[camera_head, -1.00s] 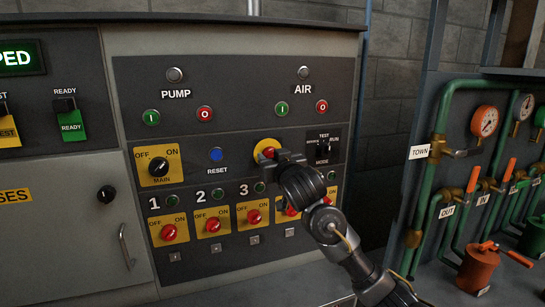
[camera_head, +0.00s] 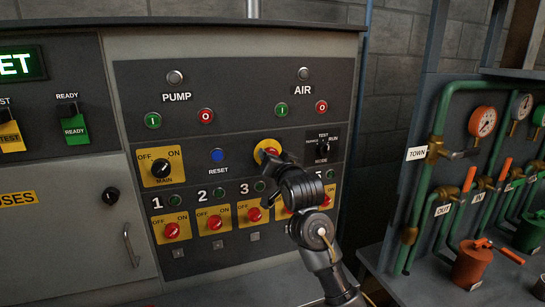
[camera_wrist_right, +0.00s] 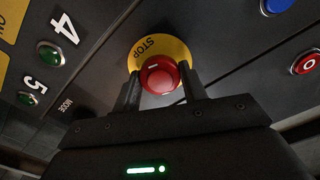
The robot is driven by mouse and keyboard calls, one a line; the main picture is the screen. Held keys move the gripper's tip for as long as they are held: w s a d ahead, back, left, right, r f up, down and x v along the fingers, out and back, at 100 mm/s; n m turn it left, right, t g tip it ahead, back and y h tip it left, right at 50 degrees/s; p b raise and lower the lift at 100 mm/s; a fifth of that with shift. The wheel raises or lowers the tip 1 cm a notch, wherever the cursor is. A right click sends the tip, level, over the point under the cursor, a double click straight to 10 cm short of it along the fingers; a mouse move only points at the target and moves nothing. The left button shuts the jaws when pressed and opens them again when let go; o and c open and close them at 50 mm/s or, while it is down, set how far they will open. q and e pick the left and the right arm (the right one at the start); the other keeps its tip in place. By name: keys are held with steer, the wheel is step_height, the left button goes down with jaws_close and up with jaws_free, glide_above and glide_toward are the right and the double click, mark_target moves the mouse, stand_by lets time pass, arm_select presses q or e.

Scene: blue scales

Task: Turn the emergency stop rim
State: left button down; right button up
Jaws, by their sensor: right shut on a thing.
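The emergency stop (camera_head: 268,148) is a red round button on a yellow disc in the middle of the dark panel. Its red rim (camera_wrist_right: 160,74) shows in the right wrist view, with the "STOP" lettering rotated on the yellow disc behind it. My right gripper (camera_head: 277,158) reaches it from the lower right. In the right wrist view its two fingers (camera_wrist_right: 163,88) stand on either side of the red rim, shut on it. The gripper covers part of the button's lower right in the head view. My left gripper is not in view.
The MODE selector (camera_head: 323,147) is right of the stop, and the blue RESET button (camera_head: 217,155) is left. A row of red switches (camera_head: 215,222) lies below.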

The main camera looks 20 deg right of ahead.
steer(key=shift+r, duration=0.1)
steer(key=o, duration=1)
steer(key=shift+s, duration=0.1)
steer(key=s, duration=1)
steer(key=shift+s+d+p, duration=0.3)
steer(key=shift+s+d, duration=0.05)
steer(key=shift+d, duration=0.05)
